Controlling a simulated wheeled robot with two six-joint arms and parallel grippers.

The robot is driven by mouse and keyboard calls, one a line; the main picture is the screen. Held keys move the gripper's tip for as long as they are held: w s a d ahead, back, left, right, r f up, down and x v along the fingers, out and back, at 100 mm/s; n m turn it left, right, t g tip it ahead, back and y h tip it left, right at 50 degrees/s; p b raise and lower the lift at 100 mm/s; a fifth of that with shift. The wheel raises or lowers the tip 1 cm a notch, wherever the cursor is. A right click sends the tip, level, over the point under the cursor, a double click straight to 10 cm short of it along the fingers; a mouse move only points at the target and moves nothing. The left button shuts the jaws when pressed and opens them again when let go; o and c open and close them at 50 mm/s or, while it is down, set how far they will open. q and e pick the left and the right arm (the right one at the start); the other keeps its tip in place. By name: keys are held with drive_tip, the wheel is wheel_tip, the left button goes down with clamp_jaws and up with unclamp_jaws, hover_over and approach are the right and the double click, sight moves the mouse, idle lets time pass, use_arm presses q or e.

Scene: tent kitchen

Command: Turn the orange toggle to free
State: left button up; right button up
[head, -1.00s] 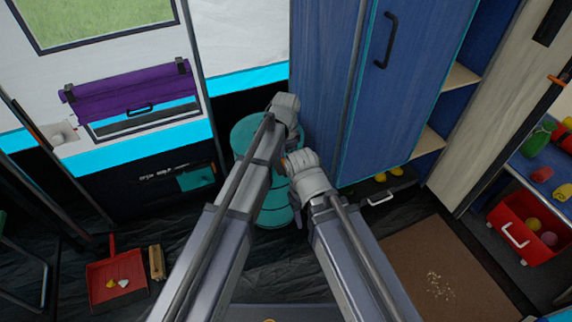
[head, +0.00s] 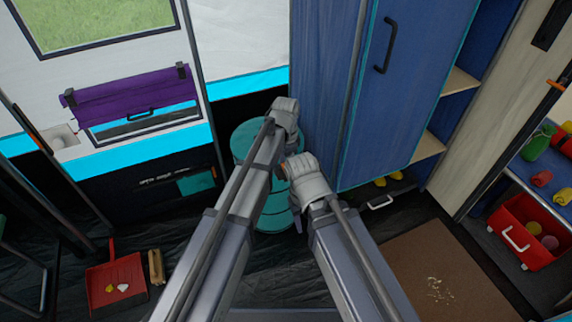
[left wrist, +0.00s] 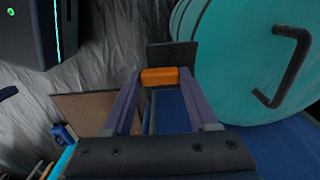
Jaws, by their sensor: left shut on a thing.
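In the left wrist view, the orange toggle (left wrist: 167,76) sits between the fingertips of my left gripper (left wrist: 165,82), one finger on each side. The gripper is shut on it. A dark plate (left wrist: 172,54) shows just beyond the toggle. In the head view, my left gripper (head: 285,110) is over the teal drum beside the blue cabinet, with its fingers hidden. My right gripper (head: 300,175) is just below it, close to the left arm; its fingers do not show clearly. The toggle cannot be made out surely in the head view.
The teal drum (head: 251,138) stands close under both hands. The blue cabinet (head: 400,90) is directly to their right. A red dustpan (head: 108,290) lies on the floor at left. A brown mat (head: 445,265) and a red crate (head: 518,240) are at right.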

use_arm(q)
drive_tip(key=n, duration=0.8)
drive_tip(key=shift+n, duration=0.3)
drive_tip(key=n, duration=0.4)
drive_tip(key=shift+n, duration=2.6)
drive_tip(key=o, duration=1.4)
